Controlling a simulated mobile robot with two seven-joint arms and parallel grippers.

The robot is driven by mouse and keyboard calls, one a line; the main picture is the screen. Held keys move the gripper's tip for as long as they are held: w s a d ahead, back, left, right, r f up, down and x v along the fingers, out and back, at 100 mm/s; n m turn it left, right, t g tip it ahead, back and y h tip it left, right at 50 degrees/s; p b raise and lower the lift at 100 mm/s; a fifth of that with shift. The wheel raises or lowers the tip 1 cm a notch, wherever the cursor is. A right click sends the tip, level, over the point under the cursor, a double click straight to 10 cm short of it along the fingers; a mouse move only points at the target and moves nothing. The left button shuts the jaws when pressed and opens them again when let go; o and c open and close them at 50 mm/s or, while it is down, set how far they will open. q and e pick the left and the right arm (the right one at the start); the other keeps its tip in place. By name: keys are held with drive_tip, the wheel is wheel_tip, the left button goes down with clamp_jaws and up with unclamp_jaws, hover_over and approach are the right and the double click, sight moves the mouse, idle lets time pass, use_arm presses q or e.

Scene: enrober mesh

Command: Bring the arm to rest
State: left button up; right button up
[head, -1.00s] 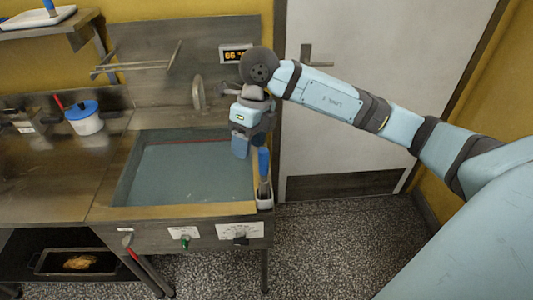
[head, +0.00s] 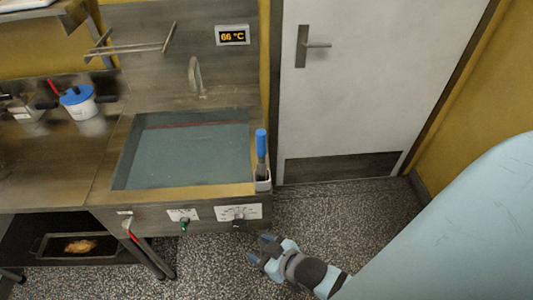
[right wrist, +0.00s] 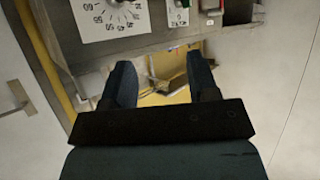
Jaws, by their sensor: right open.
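My right gripper (head: 262,250) is low in the head view, over the speckled floor in front of the sink unit's right end. Its two fingers are apart with nothing between them. In the right wrist view the open fingers (right wrist: 152,88) point toward the unit's front, below the dial panel. The blue-handled tool (head: 261,145) stands upright in a small holder (head: 263,184) at the basin's right front corner, apart from the gripper. My left gripper is in neither view.
The sink basin (head: 190,155) holds water, with a 66 °C display (head: 232,35) above. A dial panel (head: 238,213) and green knob (head: 184,224) are on its front. The floor (head: 345,215) before the door (head: 365,90) is clear.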

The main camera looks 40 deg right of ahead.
drive_tip(key=shift+s+f+m+g, duration=0.3)
drive_tip(key=shift+s+f+g, duration=0.3)
drive_tip(key=shift+s+f, duration=0.35)
drive_tip(key=shift+r, duration=0.15)
drive_tip(key=r+p, duration=0.2)
drive_tip(key=p, duration=0.1)
drive_tip(key=shift+s+d+r, duration=0.1)
drive_tip(key=shift+d+r, duration=0.1)
drive_tip(key=shift+r, duration=0.1)
